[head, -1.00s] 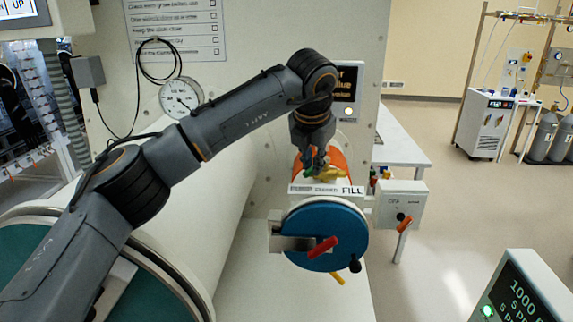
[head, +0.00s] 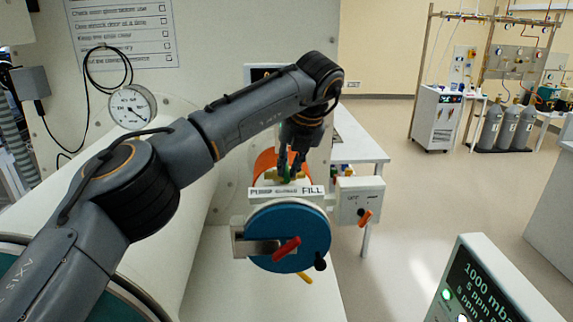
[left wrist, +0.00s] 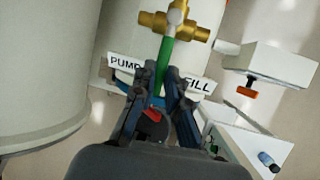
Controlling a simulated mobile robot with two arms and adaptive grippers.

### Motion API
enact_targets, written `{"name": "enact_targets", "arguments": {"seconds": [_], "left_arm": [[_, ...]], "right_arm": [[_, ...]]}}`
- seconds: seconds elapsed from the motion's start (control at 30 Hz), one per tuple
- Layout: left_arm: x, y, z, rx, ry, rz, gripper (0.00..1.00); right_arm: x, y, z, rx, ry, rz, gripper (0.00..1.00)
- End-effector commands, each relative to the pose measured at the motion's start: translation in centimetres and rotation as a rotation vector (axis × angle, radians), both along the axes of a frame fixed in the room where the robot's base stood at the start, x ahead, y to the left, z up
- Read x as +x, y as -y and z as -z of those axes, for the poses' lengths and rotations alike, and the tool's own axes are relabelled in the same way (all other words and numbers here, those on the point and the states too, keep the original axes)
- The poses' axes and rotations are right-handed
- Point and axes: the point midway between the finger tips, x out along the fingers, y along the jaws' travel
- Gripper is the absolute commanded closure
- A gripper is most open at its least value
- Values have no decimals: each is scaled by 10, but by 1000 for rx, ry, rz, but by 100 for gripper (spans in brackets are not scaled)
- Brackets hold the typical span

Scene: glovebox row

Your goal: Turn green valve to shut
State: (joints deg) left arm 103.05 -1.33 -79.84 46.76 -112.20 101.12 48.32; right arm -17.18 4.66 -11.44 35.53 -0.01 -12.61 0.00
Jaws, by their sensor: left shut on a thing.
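The green valve handle (left wrist: 167,53) runs down from a brass valve body (left wrist: 186,28) at the top of the left wrist view. The handle lies roughly crosswise to the brass body. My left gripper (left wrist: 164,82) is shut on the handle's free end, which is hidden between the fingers. In the head view the left gripper (head: 292,170) points down above the port with the FILL label, and only a little of the green handle (head: 284,174) shows beside the fingers. My right gripper is in neither view.
Just below the gripper is a label plate (head: 286,191), with a round blue door (head: 288,228) and red handle (head: 286,249) in front. A white box with an orange lever (head: 364,218) stands close on the right. A gauge (head: 132,106) is on the left panel.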

Motion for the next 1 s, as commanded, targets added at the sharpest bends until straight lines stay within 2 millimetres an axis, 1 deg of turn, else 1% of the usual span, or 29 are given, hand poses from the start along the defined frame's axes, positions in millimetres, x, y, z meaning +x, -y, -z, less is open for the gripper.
{"name": "enact_targets", "arguments": {"seconds": [0.03,0.33,0.37,0.4,0.47,0.8,0.87,1.0], "left_arm": [[1,0,-3,-1,7,-2,100],[1,0,-3,-1,8,-3,100],[1,0,-3,-1,8,-3,85],[1,0,-3,-1,8,-3,76],[1,0,-2,-1,7,-3,64],[0,0,-3,0,4,-3,64],[-1,1,-7,0,4,-3,64],[-9,7,-27,0,7,-1,64]], "right_arm": [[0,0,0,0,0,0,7],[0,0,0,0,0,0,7],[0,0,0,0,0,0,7],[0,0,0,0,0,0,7],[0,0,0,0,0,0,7],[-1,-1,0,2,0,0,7],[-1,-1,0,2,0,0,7],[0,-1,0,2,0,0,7]]}}
